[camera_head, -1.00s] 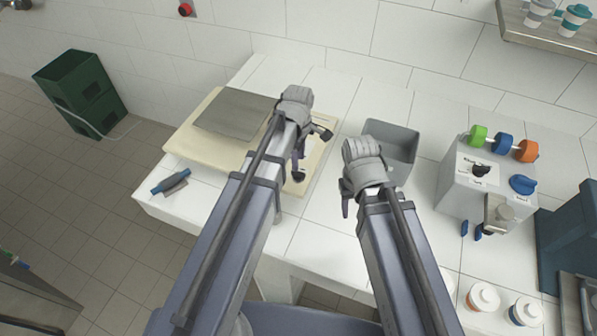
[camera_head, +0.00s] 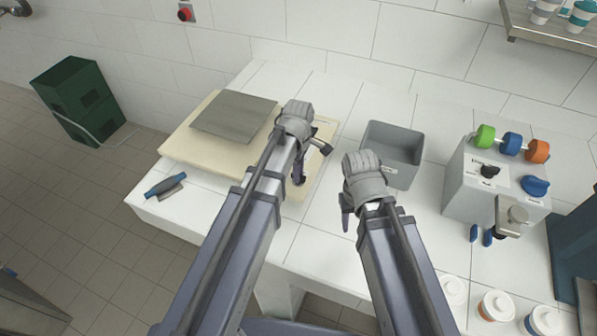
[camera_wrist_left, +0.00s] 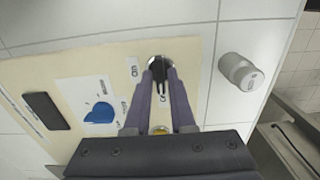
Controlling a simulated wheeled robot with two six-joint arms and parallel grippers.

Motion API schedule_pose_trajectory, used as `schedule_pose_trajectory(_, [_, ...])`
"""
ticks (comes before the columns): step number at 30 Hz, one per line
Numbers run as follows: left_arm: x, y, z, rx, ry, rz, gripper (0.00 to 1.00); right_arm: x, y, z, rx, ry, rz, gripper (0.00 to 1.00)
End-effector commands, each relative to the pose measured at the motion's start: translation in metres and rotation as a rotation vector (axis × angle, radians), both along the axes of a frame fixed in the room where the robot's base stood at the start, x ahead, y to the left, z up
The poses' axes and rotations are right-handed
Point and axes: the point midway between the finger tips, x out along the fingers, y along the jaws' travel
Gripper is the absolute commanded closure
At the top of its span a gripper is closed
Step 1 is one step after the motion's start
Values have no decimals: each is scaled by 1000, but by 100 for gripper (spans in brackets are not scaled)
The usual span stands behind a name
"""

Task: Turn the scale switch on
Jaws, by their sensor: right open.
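The scale is a cream base (camera_head: 185,150) with a grey plate (camera_head: 234,117) on top, at the back left of the table. The left wrist view shows its panel (camera_wrist_left: 100,62) with a dark display (camera_wrist_left: 46,110) and a blue mark. The black switch (camera_wrist_left: 160,77) stands in a round mount with labels beside it. My left gripper (camera_wrist_left: 160,72) has a fingertip on each side of the switch and appears closed on it. It also shows in the head view (camera_head: 300,180), over the scale's right part. My right gripper (camera_head: 346,215) is open and empty above the table.
A grey bin (camera_head: 392,150) stands right of the scale. A dispenser box (camera_head: 485,185) with coloured knobs stands further right, with lidded cups (camera_head: 497,306) in front. A blue-handled tool (camera_head: 165,186) lies at the left edge. A pale cylinder (camera_wrist_left: 240,70) is beside the panel.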

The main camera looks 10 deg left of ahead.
Motion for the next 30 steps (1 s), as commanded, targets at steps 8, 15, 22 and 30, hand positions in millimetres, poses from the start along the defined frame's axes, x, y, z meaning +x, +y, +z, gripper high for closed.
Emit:
schedule_pose_trajectory(8, [0,0,0,0,0,0,100,0,0,0,0,0,0,50])
schedule_pose_trajectory(15, [0,0,0,0,0,0,100,0,0,0,0,0,0,50])
schedule_pose_trajectory(22, [0,0,0,0,0,-15,100,0,0,0,0,0,0,50])
schedule_pose_trajectory(30, [0,0,0,0,0,-146,100,0,0,0,0,0,0,50])
